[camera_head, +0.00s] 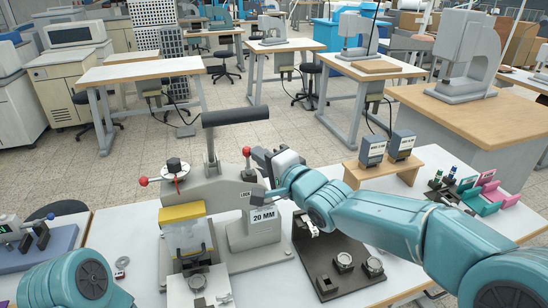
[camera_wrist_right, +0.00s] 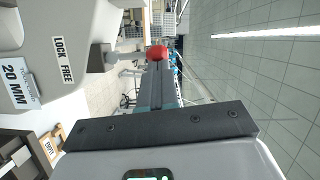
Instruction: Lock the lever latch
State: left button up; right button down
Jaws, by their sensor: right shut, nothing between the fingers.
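The grey stamping press (camera_head: 205,195) stands on the white table in the head view. Its lever latch has a red knob (camera_head: 246,151) on a short stem that points up, above a panel marked LOCK. In the right wrist view the same red knob (camera_wrist_right: 157,53) shows at the far end of my fingers, beside the LOCK FREE label (camera_wrist_right: 63,60). My right gripper (camera_head: 256,156) is shut and empty, just right of the knob; I cannot tell whether it touches. My left gripper is out of view; only part of that arm shows at lower left.
The press has a long black handle (camera_head: 236,116) above and another red knob (camera_head: 144,181) at its left. A dark fixture plate (camera_head: 320,250) lies right of the press. A wooden stand (camera_head: 398,165) and coloured holders (camera_head: 490,192) are further right.

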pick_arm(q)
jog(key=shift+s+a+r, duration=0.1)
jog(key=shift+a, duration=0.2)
pick_arm(e)
jog(key=a+n, duration=0.1)
jog(key=a+n+h, duration=0.1)
jog(key=n, duration=0.1)
jog(key=shift+s+a+r, duration=0.15)
jog(key=shift+s, duration=0.2)
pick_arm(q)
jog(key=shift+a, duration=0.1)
pick_arm(e)
jog(key=shift+a, duration=0.1)
